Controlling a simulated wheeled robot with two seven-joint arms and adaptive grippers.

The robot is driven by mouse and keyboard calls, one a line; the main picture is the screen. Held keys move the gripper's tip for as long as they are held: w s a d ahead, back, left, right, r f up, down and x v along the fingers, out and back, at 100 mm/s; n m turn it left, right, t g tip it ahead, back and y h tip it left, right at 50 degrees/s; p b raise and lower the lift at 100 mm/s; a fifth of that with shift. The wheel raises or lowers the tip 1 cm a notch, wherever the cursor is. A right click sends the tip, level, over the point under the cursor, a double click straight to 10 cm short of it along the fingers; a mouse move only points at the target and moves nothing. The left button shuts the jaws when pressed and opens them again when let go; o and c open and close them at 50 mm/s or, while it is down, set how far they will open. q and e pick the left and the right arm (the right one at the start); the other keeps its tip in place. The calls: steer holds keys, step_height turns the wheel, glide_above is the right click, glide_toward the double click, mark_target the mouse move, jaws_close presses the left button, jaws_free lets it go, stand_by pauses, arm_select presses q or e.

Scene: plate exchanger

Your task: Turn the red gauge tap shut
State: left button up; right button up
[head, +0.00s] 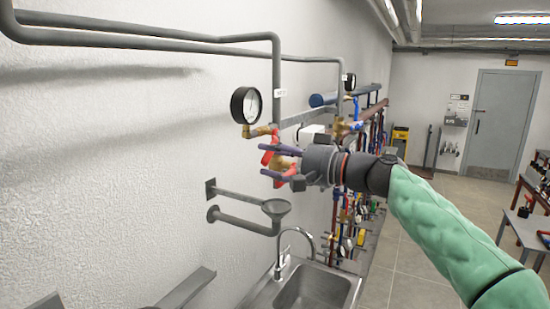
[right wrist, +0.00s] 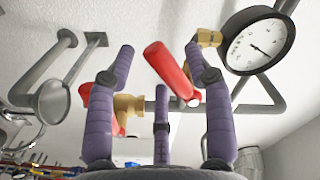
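A red tap handle (right wrist: 168,68) shows in the right wrist view between the spread purple fingers of my right gripper (right wrist: 158,48). The fingers are apart; I cannot tell whether either touches the handle. In the head view the right gripper (head: 266,160) is at the brass and red fittings below the round gauge (head: 246,105), and partly hides them. The gauge also shows in the right wrist view (right wrist: 257,41), to the right of the fingers. A second red handle (right wrist: 105,110) shows by the brass fitting (right wrist: 129,104), partly behind the left finger. My left gripper is not in view.
Grey pipes (head: 150,38) run along the white wall above. A funnel-shaped drain (head: 275,207) sticks out from the wall below the gripper. A sink (head: 315,288) with a curved faucet (head: 296,235) stands lower down. More pipes and valves (head: 352,215) lie behind.

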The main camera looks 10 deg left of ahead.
steer(key=shift+r, duration=0.1)
steer(key=v, duration=1.2)
